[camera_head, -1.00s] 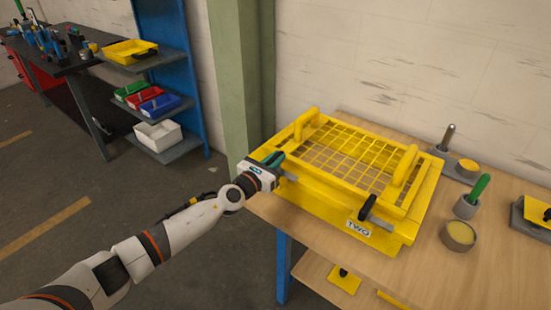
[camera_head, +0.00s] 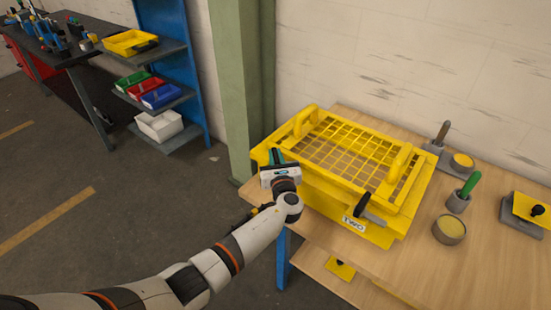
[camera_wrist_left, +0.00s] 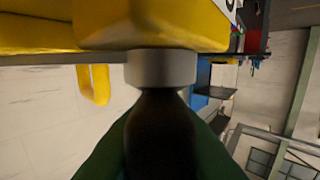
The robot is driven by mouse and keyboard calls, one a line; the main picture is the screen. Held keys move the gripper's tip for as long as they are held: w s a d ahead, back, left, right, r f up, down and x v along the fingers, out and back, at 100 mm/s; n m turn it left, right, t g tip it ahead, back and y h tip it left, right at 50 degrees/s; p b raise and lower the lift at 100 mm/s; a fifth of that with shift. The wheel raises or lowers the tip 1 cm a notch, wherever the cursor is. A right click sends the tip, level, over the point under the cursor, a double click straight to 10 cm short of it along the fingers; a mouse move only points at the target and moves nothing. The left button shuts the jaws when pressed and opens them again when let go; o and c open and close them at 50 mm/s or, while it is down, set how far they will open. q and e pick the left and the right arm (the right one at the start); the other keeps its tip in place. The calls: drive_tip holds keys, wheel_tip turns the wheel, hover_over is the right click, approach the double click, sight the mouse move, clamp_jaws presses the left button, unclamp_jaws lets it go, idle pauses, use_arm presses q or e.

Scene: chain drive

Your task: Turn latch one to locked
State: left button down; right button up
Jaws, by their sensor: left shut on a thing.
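The yellow guard box (camera_head: 345,165) with a mesh top and two yellow handles sits on the wooden table. My left gripper (camera_head: 277,158) is at its front left corner, shut on a black latch handle (camera_wrist_left: 160,125). In the left wrist view the handle lies between the green fingers, under a grey collar (camera_wrist_left: 161,68) against the yellow box. In the head view my gripper hides this latch and any label by it. The other latch (camera_head: 363,204), at the front right, has a black handle and grey plate beside a "TWO" label (camera_head: 354,224). My right gripper is out of view.
A green pillar (camera_head: 239,90) rises behind my gripper. The floor at the left is clear.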

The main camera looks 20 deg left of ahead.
sight(276, 155)
use_arm(q)
drive_tip(key=n+g+y+b, duration=0.2)
drive_tip(key=g+b, duration=0.1)
drive_tip(key=b, duration=0.1)
drive_tip(key=n+g+y+b, duration=0.2)
drive_tip(key=n+y+b, duration=0.1)
drive_tip(key=b, duration=0.1)
drive_tip(key=n+g+y+b, duration=0.2)
drive_tip(key=g+y+b, duration=0.1)
drive_tip(key=b, duration=0.1)
drive_tip(key=shift+f+n+g, duration=0.25)
drive_tip(key=shift+n+g, duration=0.05)
drive_tip(key=shift+n, duration=0.1)
drive_tip(key=shift+r+n+g+y+b, duration=0.2)
drive_tip(key=shift+n+g+y+b, duration=0.25)
drive_tip(key=shift+g+b, duration=0.4)
drive_tip(key=shift+r, duration=0.1)
drive_tip(key=c, duration=1.4)
unclamp_jaws()
drive_tip(key=shift+o, duration=0.2)
wheel_tip(276, 155, up, 10)
drive_tip(key=shift+p, duration=0.4)
